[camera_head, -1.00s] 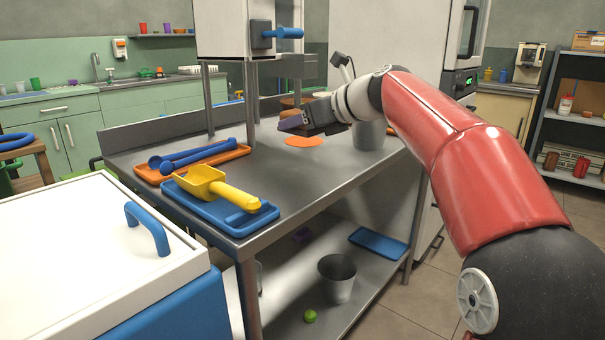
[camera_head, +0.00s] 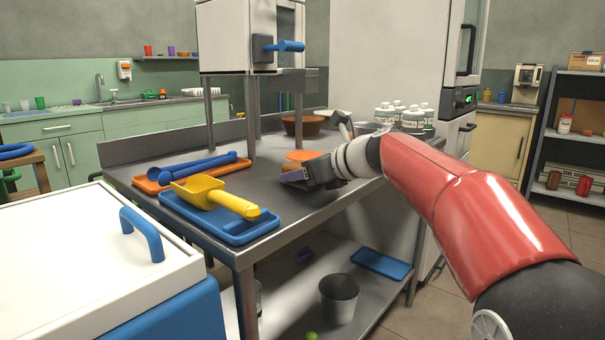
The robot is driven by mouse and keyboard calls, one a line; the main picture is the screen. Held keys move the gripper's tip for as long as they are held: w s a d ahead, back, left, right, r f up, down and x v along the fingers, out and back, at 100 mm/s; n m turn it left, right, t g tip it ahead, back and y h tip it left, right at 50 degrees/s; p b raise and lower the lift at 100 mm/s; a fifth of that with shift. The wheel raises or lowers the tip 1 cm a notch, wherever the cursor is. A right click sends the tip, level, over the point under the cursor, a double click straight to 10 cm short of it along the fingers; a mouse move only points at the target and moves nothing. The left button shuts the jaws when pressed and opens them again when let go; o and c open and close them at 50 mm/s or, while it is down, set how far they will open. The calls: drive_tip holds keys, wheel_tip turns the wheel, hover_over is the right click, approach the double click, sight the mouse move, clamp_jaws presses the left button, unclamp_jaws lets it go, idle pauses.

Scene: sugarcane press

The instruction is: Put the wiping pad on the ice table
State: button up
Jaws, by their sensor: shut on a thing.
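I cannot tell whether the pad touches the tabletop.
A blue tray (camera_head: 228,236) with a yellow scoop (camera_head: 213,194) and an orange tray (camera_head: 149,187) with blue tongs (camera_head: 200,165) lie on the left. An orange disc (camera_head: 303,155), brown bowl (camera_head: 300,125) and white bottles (camera_head: 413,118) are behind. The table's front middle is clear.

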drive_tip(key=o, duration=1)
drive_tip(key=shift+r, duration=0.15)
drive_tip(key=p+v, duration=0.1)
drive_tip(key=v, duration=1.1)
